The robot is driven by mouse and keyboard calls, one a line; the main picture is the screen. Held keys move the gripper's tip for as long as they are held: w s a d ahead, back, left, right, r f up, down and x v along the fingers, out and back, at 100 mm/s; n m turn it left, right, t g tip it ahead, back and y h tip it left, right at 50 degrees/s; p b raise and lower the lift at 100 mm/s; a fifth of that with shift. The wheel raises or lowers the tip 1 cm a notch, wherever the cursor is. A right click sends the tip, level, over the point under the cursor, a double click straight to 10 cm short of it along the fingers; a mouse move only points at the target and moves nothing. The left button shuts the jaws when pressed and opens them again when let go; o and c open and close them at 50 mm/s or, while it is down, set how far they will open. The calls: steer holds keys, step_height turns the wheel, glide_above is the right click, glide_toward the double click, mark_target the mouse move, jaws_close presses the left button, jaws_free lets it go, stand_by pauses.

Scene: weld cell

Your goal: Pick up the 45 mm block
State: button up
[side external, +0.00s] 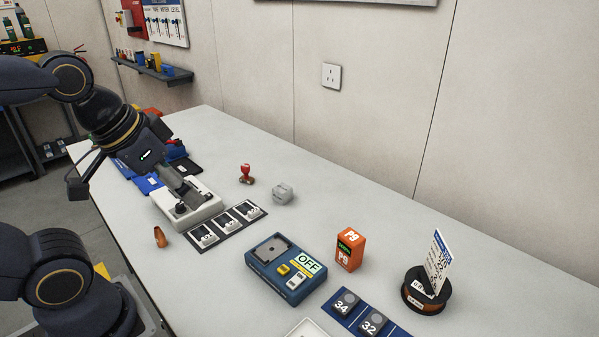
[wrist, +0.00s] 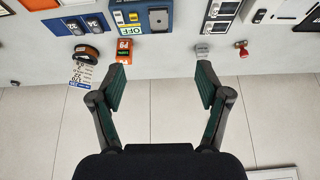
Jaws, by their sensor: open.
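No label reading 45 is legible, so I cannot tell which piece is the 45 mm block. A small light grey block (side external: 283,193) sits alone on the table, and also shows in the wrist view (wrist: 203,50) just beyond my right finger's tip. Two dark grey blocks marked 34 (side external: 345,303) and 32 (side external: 373,323) sit on a blue mat (side external: 399,332). My gripper (side external: 187,192) is at the left, above or near a white device; its exact height is unclear. In the wrist view my gripper (wrist: 162,82) is open and empty, its fingers wide apart.
A white device (side external: 204,208) and a dark strip with three white pieces (side external: 226,223) lie left of the grey block. A red-handled stamp (side external: 246,174) stands beside it. A blue OFF box (side external: 287,268), orange P9 box (side external: 350,249) and dark spool (side external: 425,293) stand nearer the front.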

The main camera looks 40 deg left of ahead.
steer(key=w+a+r, duration=0.1)
steer(key=w+r, duration=0.9)
steer(key=r, duration=0.2)
steer(key=n+g, duration=0.1)
steer(key=g, duration=0.4)
glide_above(282, 188)
step_height(282, 188, down, 24)
steer(key=r, duration=0.1)
steer(key=f, duration=0.9)
steer(key=shift+s+d+f, duration=0.1)
steer(key=shift+s+d, duration=0.05)
steer(key=shift+d, duration=0.05)
steer(key=shift+a+f, duration=0.2)
steer(key=shift+f, duration=2.9)
steer(key=shift+r, duration=0.1)
steer(key=c, duration=1.4)
